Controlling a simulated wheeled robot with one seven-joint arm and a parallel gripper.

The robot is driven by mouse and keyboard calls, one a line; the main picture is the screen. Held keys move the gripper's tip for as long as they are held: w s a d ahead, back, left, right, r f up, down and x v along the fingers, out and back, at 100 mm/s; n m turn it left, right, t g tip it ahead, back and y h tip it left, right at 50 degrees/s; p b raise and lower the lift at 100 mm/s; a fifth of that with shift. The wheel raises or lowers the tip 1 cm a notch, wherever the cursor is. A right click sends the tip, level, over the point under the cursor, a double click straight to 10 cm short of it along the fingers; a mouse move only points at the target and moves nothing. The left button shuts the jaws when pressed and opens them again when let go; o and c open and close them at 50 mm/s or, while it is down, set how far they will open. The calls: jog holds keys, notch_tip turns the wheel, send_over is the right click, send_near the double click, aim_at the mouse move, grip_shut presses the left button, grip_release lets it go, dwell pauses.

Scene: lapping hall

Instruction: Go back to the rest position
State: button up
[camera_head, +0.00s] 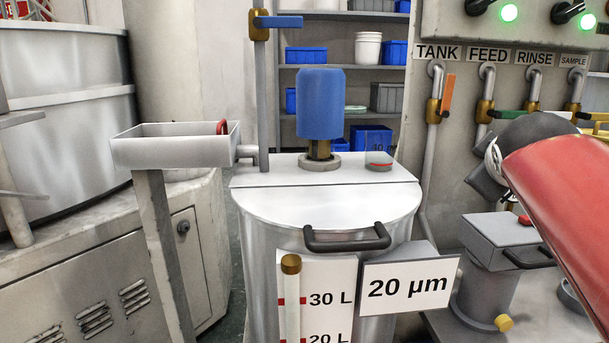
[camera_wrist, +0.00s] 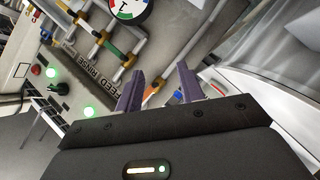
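My gripper (camera_wrist: 158,85) shows in the wrist view with its two purple-grey fingers apart and nothing between them. Beyond the fingers, the wrist view shows the valve panel, tilted, with pipes, coloured handles and a round gauge (camera_wrist: 130,8). In the head view my red arm reaches in from the right edge, in front of the panel. My gripper's fingers cannot be made out in the head view. No rest position is marked in either view.
A steel tank (camera_head: 330,215) with a black lid handle (camera_head: 346,240) and blue motor (camera_head: 320,103) stands in the middle. A tray on a post (camera_head: 170,152) is left of it. A grey box-topped unit (camera_head: 497,238) sits under my arm. Shelves stand behind.

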jog(key=s+a+f+m+g+y, duration=0.2)
jog(key=s+a+f, duration=0.3)
jog(key=f, duration=0.4)
jog(key=s+a+f+m+g+y, duration=0.2)
jog(key=s+a+f, duration=0.3)
jog(key=s+f, duration=0.2)
jog(key=s+a+f+m+g+y, duration=0.2)
jog(key=s+a+f, duration=0.3)
jog(key=f, duration=0.6)
jog(key=shift+s+a+f+g, duration=0.3)
jog(key=shift+s+g, duration=0.1)
jog(key=shift+s, duration=0.45)
